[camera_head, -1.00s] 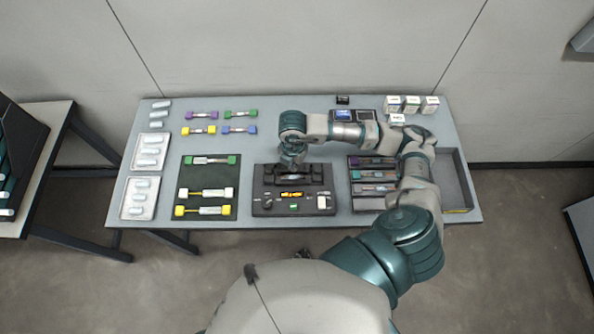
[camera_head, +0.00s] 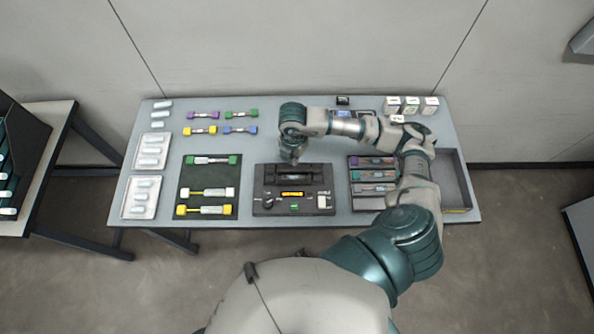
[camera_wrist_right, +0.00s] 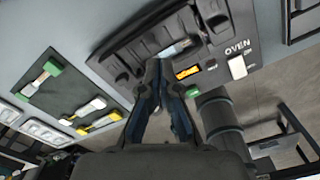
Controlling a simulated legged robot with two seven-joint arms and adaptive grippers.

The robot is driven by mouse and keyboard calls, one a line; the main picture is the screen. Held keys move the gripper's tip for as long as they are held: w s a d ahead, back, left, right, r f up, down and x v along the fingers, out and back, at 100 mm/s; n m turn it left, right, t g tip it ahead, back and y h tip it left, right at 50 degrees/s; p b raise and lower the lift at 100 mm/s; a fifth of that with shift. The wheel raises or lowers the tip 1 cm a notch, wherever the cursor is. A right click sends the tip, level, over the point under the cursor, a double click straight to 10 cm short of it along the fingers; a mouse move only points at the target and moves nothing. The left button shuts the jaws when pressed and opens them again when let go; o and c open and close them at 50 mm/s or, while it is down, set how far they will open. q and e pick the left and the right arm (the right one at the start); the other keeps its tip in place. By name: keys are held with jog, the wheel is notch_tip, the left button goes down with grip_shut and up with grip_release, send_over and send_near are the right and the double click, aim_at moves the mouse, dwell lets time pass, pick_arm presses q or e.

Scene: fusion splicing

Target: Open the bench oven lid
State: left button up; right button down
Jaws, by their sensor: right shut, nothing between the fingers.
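The bench oven (camera_head: 265,206) is a black box at the front middle of the table, with a lit orange display, a knob and a green button. In the right wrist view the oven (camera_wrist_right: 247,45) carries the word OVEN, and a pale strip shows in its long recess. A dark panel (camera_head: 318,169), seemingly the lid, stands along its rear; its exact angle is unclear. My right gripper (camera_head: 294,160) is over the oven's rear edge, partly hidden by its own wrist. In the wrist view its fingers (camera_wrist_right: 157,68) are together and empty. My left gripper is out of view.
A dark mat (camera_head: 210,173) with several coloured holders lies left of the oven. A tray of holders (camera_head: 373,175) and an open grey bin (camera_head: 455,180) stand to the right. Small white boxes (camera_head: 411,104) are at the back right. Blister trays (camera_head: 140,198) line the left edge.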

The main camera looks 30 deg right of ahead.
notch_tip(320, 180, up, 8)
jog(key=w+d+p, duration=0.1)
jog(key=w+p, duration=0.1)
jog(key=p, duration=0.2)
jog(key=shift+w+d+f, duration=0.2)
jog(key=shift+d+f, duration=0.05)
dwell(0.9)
